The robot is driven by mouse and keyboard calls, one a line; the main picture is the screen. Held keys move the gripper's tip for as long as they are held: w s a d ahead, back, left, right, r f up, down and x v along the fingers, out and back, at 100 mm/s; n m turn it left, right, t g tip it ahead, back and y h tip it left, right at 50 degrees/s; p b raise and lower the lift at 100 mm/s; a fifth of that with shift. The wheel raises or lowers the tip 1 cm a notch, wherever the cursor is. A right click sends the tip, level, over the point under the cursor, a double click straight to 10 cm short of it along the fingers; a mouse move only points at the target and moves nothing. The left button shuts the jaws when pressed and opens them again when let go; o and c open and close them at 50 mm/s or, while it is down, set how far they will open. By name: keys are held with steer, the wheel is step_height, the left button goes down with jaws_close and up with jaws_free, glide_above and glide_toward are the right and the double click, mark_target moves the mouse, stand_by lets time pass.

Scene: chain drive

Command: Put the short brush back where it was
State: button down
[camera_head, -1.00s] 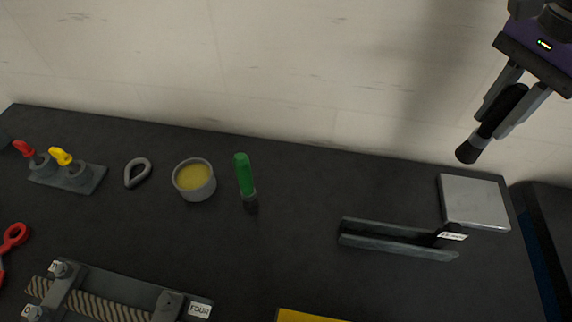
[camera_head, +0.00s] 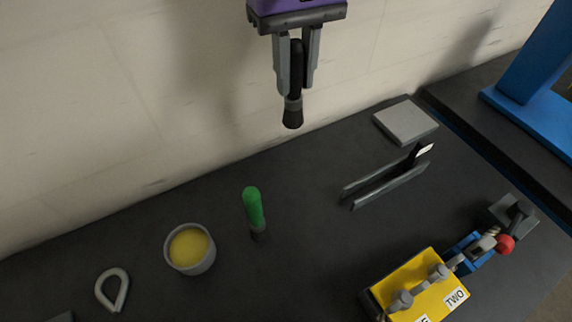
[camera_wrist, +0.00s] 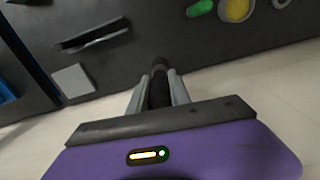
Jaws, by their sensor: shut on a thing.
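My gripper (camera_head: 297,78) is shut on a short black brush (camera_head: 294,108) with a grey band and dark bristles pointing down. It holds the brush in the air above the back of the dark table, in front of the wall. In the wrist view the brush (camera_wrist: 159,88) sits between the two fingers. The frames do not mark where the black brush stood before.
A grey channel rack (camera_head: 385,184) with a label and a grey square plate (camera_head: 406,121) lie right of the gripper. A yellow block fixture (camera_head: 408,280) labelled TWO is at the front right. A grey loop (camera_head: 112,289) lies at left. The table between is clear.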

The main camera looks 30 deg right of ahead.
mark_target(296, 105)
step_height(296, 105, down, 18)
steer(key=p, duration=0.1)
steer(key=shift+d, duration=0.15)
steer(key=shift+f, duration=0.3)
steer(key=c, duration=1.2)
jaws_free()
steer(key=shift+r, duration=0.15)
step_height(296, 105, up, 12)
steer(key=shift+r+b, duration=0.1)
steer(key=shift+b, duration=0.5)
